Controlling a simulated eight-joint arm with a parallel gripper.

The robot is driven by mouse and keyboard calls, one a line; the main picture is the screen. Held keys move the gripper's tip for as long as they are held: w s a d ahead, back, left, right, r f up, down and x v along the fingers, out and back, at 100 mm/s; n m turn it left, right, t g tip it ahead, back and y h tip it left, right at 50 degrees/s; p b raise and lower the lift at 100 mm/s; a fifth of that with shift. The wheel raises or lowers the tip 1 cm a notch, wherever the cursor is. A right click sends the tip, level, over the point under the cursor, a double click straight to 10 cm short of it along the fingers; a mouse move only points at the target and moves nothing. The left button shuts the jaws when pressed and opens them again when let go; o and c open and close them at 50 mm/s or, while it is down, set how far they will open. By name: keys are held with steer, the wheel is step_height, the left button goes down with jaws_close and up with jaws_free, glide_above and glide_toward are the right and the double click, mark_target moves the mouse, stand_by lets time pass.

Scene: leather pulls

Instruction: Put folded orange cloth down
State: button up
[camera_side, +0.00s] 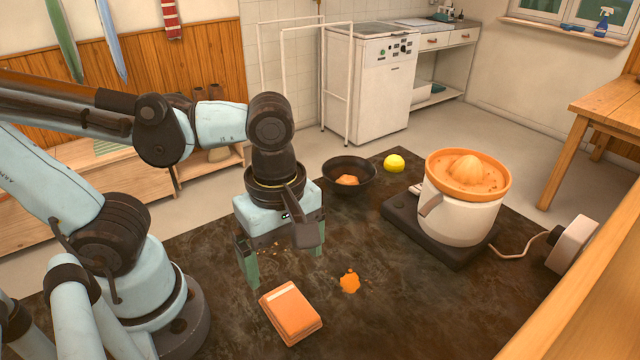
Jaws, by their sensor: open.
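The folded orange cloth (291,312) lies flat on the dark worktop, near the front middle of the side view. It is a neat rectangle with a paler band along its far edge. My gripper (284,265) is just behind and above the cloth, pointing down. Its two green fingers are spread wide apart with nothing between them. I cannot tell exactly how high the fingertips are above the worktop.
An orange spill (349,281) lies right of the cloth. A white juicer with an orange top (465,211) stands on a dark base at right. A dark bowl (349,171) with an orange piece and a yellow lemon (394,163) are behind. The front right worktop is clear.

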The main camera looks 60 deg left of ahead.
steer(key=w+a+r+m+t, duration=0.2)
steer(key=w+a+m+t, duration=0.5)
steer(key=m, duration=1.1)
steer(key=shift+w+a+r, duration=0.15)
steer(key=shift+w+a, duration=1)
steer(key=shift+w, duration=0.6)
steer(key=shift+o, duration=0.6)
